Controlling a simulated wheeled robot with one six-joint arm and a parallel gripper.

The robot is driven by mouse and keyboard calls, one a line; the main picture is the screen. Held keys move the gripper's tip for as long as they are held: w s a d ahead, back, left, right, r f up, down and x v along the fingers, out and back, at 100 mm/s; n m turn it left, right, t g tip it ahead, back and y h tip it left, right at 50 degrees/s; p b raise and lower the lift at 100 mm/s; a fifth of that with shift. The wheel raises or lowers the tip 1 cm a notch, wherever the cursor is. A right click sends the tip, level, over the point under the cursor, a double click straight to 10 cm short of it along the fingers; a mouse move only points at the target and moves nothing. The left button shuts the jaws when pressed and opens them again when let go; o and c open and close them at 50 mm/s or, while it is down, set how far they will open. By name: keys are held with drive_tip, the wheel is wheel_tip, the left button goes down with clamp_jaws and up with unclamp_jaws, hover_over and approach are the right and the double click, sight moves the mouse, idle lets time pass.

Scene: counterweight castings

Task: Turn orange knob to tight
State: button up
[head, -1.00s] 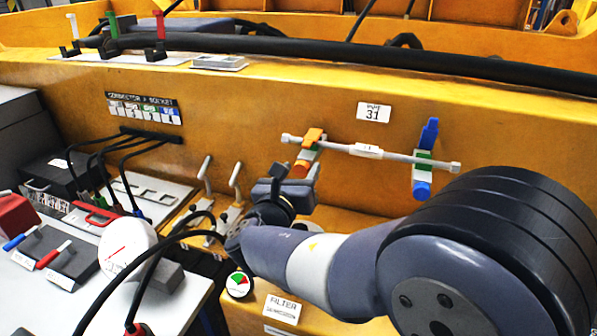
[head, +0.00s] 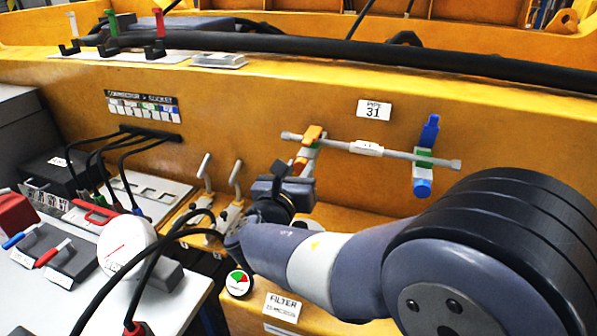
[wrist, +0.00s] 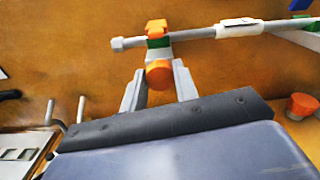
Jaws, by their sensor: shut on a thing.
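The orange knob (wrist: 159,72) sits at the lower end of a clamp with an orange top lever (wrist: 156,27) and a green block (wrist: 158,42). My gripper (wrist: 159,86) is shut on the orange knob, with one grey finger on each side. In the head view the orange knob (head: 300,165) is partly hidden by my gripper (head: 304,172). The clamp's orange lever (head: 313,134) shows above it, beside the pipe (head: 338,144). No tight mark can be read.
A blue clamp (head: 430,130) with a blue knob (head: 422,187) holds the pipe's right part. Another orange knob (wrist: 303,104) shows at the right of the wrist view. Two levers (head: 235,178) stand left of my gripper. A dial gauge (head: 237,281) is below.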

drive_tip(key=m+b, duration=0.1)
drive_tip(key=b, duration=0.1)
drive_tip(key=m+b, duration=0.4)
drive_tip(key=b, duration=0.1)
drive_tip(key=shift+f, duration=0.35)
drive_tip(key=m+b, duration=0.6)
drive_tip(key=shift+b, duration=0.4)
drive_tip(key=m+b, duration=0.6)
drive_tip(key=b, duration=0.1)
drive_tip(key=m+b, duration=0.4)
drive_tip(key=shift+r, duration=0.2)
drive_tip(key=o, duration=1)
drive_tip(key=shift+c, duration=0.2)
drive_tip(key=shift+r, duration=0.1)
